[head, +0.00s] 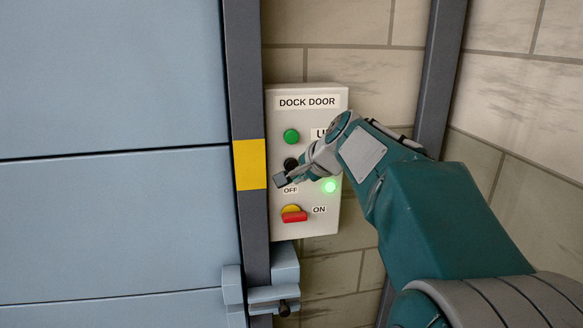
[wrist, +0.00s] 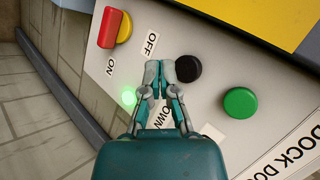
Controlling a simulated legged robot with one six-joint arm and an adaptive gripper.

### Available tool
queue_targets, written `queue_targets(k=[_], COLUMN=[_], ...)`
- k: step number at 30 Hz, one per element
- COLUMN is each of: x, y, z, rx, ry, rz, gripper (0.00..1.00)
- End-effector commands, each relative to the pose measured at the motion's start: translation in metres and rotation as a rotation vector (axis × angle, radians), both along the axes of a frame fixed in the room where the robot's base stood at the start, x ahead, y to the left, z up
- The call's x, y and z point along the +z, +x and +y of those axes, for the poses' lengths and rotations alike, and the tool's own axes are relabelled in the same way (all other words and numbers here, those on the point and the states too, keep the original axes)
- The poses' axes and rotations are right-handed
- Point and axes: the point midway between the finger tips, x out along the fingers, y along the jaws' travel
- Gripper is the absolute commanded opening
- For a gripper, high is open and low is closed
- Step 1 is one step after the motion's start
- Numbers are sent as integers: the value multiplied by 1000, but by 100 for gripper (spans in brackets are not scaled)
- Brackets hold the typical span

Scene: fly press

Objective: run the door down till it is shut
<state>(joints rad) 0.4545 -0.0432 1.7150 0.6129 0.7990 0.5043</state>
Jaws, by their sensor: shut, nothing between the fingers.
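The pale blue dock door (head: 110,230) fills the left of the head view; its bottom edge is not in view. The white control panel (head: 312,228) reads DOCK DOOR. It carries a green button (head: 291,136), which is also in the wrist view (wrist: 241,103), and a black button (head: 291,164) below it. My gripper (head: 281,181) is shut and empty in front of the panel. In the wrist view its fingertips (wrist: 166,66) are beside the black button (wrist: 188,68), overlapping its edge; I cannot tell whether they touch. The label by the black button is partly hidden by my gripper.
A green lamp (head: 330,186) is lit on the panel. A red-handled switch (head: 294,217) on a yellow base lies toward ON. A grey door rail (head: 244,90) with a yellow mark (head: 250,164) stands left of the panel. A blue latch block (head: 284,262) sits below.

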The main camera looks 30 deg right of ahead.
Motion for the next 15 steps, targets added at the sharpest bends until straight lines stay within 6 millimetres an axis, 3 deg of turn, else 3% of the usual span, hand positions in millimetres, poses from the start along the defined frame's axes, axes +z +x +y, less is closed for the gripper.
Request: queue_targets(k=[9,15], x=[0,0], y=[-24,-26], z=[7,7], rx=[0,0], ry=[-1,-1], rz=[0,0], gripper=[0,0])
